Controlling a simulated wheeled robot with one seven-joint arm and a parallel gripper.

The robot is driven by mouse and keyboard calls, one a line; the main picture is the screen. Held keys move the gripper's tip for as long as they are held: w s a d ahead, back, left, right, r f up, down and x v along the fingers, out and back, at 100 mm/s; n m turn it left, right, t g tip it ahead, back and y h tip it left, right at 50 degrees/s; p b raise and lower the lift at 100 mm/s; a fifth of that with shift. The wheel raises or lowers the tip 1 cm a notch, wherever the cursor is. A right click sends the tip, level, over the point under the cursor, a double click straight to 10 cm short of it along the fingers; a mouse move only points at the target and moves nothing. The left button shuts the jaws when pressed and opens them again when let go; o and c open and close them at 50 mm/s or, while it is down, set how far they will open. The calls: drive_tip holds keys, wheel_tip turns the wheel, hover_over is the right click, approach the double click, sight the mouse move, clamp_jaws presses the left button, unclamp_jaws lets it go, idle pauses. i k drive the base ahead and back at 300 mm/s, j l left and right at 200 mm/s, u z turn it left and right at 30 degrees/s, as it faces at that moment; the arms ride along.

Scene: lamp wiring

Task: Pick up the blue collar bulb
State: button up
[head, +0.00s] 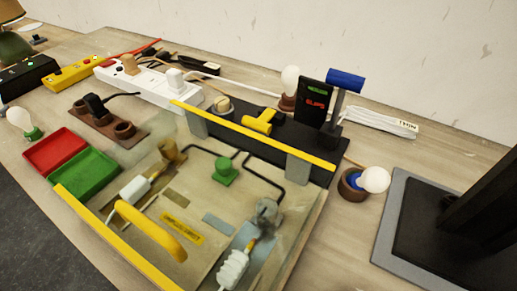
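The blue collar bulb (375,179) is at the right, beside the grey-edged mat. Its white globe points right, and its blue collar (355,182) sits in or against a round brown holder (347,190). I cannot tell how deep the collar goes in. The bulb appears tilted on its side. My gripper is not in view.
A clear-topped board with yellow rails (262,136) fills the middle. A black tester (313,103), a blue-headed post (346,79) and a coiled white cord (380,121) stand behind the bulb. A green-collared bulb (18,118) lies at far left. Bare wood lies below the bulb.

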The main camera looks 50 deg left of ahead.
sight(373, 179)
drive_tip(key=u, duration=0.75)
drive_tip(key=k+u, duration=0.4)
drive_tip(key=k+j+u, duration=0.15)
drive_tip(key=k+u, duration=0.25)
drive_tip(key=k, duration=0.15)
